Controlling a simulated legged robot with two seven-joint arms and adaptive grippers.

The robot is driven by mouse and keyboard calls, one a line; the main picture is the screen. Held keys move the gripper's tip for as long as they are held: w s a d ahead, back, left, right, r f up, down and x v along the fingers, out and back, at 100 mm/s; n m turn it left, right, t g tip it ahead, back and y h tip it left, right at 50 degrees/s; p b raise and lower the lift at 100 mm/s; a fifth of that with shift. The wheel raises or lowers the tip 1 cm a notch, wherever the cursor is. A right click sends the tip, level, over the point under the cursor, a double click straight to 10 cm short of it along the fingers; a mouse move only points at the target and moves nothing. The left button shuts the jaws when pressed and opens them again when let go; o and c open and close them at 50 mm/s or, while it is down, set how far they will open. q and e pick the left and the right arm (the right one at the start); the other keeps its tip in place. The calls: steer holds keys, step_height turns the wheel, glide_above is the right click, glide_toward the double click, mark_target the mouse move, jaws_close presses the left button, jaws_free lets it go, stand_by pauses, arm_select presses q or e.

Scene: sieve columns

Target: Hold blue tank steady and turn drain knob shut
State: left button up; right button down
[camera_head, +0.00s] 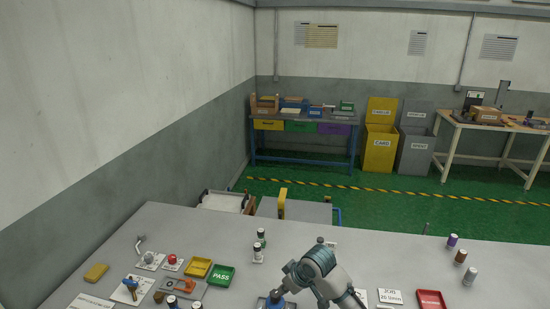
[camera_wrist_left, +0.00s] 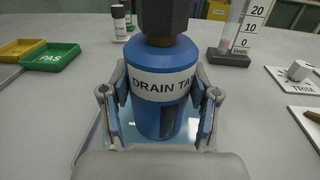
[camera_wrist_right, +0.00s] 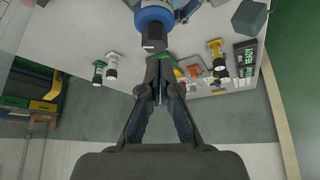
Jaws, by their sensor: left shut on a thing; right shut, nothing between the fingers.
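The blue tank (camera_wrist_left: 162,60) stands upright in the left wrist view, with a white label reading "DRAIN TA" and a dark faceted top piece (camera_wrist_left: 165,18). I cannot tell whether that piece is the drain knob. My left gripper (camera_wrist_left: 160,115) is shut around the tank, one finger on each side. In the right wrist view the tank (camera_wrist_right: 154,14) is at the top edge, with its dark end piece (camera_wrist_right: 153,42) pointing toward my right gripper (camera_wrist_right: 164,65). That gripper is shut and empty, close to the dark piece; contact is unclear. In the head view, one of my arms partly covers the bottom middle.
A yellow tray (camera_head: 198,267) and a green PASS tray (camera_head: 221,275) lie left of the arm. Capped vials (camera_head: 259,246) stand behind. A graduated cylinder (camera_wrist_left: 231,38) and a TRIM plate (camera_wrist_left: 297,78) are right of the tank. A red tray (camera_head: 431,299) lies at right.

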mark_target(277, 302)
steer(key=shift+w+d+f, duration=0.2)
steer(key=shift+f, duration=0.8)
steer(key=shift+w+d+f, duration=0.2)
steer(key=shift+w+f, duration=0.05)
steer(key=shift+f, duration=0.75)
steer(key=shift+w+d+f, duration=0.2)
steer(key=shift+f, duration=0.8)
steer(key=shift+w+a, duration=0.15)
steer(key=shift+a, duration=0.3)
arm_select(q)
steer(key=shift+d, duration=0.1)
arm_select(e)
steer(key=shift+s+a+r, duration=0.1)
steer(key=shift+s+a, duration=0.1)
arm_select(q)
steer(key=shift+s+d, duration=0.1)
steer(key=shift+d, duration=0.05)
arm_select(e)
steer(key=shift+s+a, duration=0.35)
steer(key=shift+s+d+r, duration=0.1)
steer(key=shift+s+d, duration=0.1)
steer(key=shift+s, duration=0.05)
